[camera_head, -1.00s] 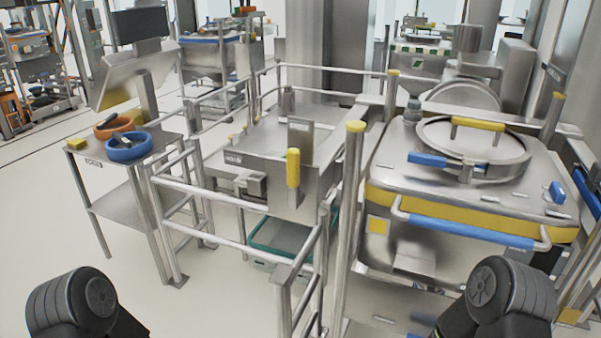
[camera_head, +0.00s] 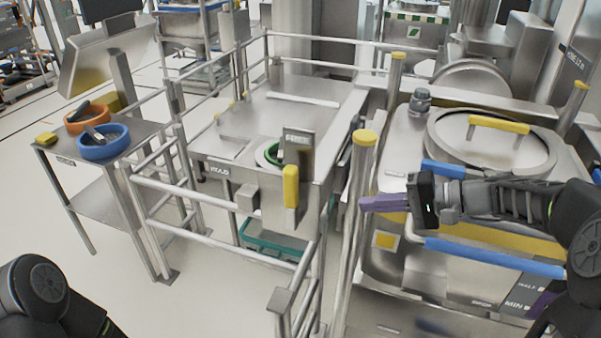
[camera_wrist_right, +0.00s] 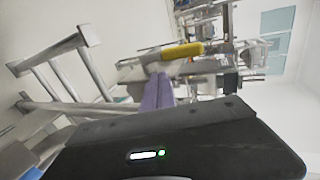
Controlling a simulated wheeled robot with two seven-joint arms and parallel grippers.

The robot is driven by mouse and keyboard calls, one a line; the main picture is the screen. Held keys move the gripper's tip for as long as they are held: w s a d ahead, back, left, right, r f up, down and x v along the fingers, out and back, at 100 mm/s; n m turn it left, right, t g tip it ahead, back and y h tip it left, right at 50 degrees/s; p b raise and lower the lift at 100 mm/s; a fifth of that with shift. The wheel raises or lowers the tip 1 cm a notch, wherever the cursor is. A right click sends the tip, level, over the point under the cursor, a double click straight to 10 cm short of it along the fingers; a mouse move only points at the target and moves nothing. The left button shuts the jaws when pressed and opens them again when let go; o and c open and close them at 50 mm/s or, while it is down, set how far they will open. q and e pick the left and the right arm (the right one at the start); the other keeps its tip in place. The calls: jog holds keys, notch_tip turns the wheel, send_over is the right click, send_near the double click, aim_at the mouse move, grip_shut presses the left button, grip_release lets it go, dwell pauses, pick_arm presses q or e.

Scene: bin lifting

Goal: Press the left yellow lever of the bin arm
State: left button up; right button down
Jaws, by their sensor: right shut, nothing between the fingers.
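The yellow lever (camera_head: 290,187) stands upright on the front of a steel unit, left of the bin. A yellow bar (camera_wrist_right: 182,51), which looks like the same lever, shows just beyond my fingertips in the right wrist view. My right gripper (camera_head: 366,203) reaches in from the right with its purple fingers pointing left. It is shut and empty, apart from the lever and to its right. Its purple fingers (camera_wrist_right: 158,92) lie together in the wrist view. My left arm shows only as a dark link at lower left; its gripper is out of frame.
A yellow-capped post (camera_head: 364,138) stands between my right gripper and the lever. The steel bin (camera_head: 384,262) with a blue handle bar (camera_head: 490,257) is under my right arm. Steel rails (camera_head: 215,240) enclose the lever's unit. A side table (camera_head: 60,155) holds blue and orange rings.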

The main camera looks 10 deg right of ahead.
aim_at(298, 188)
jog(key=r, duration=0.3)
jog(key=shift+w+d+r+y, duration=0.1)
jog(key=shift+w+d+y, duration=0.15)
jog(key=shift+y, duration=0.05)
jog(key=shift+a, duration=0.1)
jog(key=p+x, duration=0.1)
jog(key=x, duration=0.3)
jog(key=p+x, duration=0.2)
jog(key=x, duration=0.3)
jog(key=r+p+x, duration=0.1)
jog(key=x, duration=0.3)
jog(key=shift+w+a, duration=0.35)
jog(key=shift+w, duration=0.05)
